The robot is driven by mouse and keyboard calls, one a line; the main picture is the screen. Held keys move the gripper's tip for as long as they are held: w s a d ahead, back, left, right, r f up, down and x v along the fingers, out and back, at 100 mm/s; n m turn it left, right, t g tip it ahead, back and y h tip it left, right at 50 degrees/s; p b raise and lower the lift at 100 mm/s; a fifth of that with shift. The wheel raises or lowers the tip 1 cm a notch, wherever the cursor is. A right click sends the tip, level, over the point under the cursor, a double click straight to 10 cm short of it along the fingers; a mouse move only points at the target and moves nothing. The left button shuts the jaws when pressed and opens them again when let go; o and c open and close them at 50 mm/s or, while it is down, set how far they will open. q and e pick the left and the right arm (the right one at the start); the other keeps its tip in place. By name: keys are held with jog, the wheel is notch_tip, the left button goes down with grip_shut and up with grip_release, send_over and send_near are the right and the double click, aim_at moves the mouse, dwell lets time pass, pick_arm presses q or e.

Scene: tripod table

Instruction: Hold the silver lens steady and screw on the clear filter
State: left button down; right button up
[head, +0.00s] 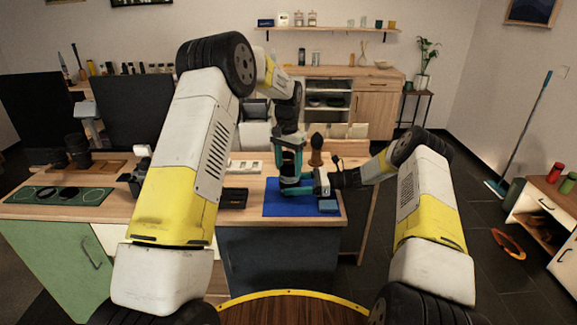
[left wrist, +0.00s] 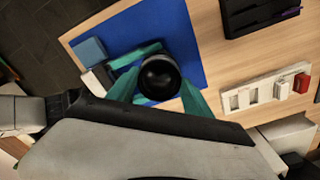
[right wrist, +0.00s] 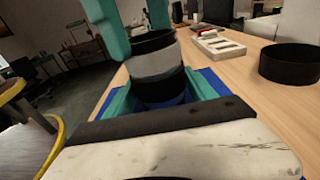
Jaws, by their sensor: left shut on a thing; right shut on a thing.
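The silver lens (right wrist: 157,64), a cylinder with a pale band between dark bands, stands upright over the blue mat (head: 275,211). My right gripper (head: 298,187) comes in from the right, low on the table, and its teal fingers are shut on the lens's lower part. My left gripper (head: 289,165) points down from above, shut around a dark round rim at the lens's top. I take that rim to be the clear filter (left wrist: 160,76); from above it is a dark glossy disc. Whether its thread is seated on the lens cannot be told.
A small grey-blue block (head: 327,206) sits on the mat's right corner. A wooden-handled brush (head: 316,150) stands behind it. A black tray (head: 234,198) and a white slotted tray (left wrist: 265,92) lie nearby.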

pick_arm(q)
jog(key=shift+a, duration=0.1)
jog(key=shift+a+f+m, duration=0.1)
jog(key=shift+m, duration=1.4)
jog(key=shift+w, duration=0.1)
jog(key=shift+m, duration=1.5)
jog(key=shift+w+a+m, duration=0.1)
jog(key=shift+m, duration=1.4)
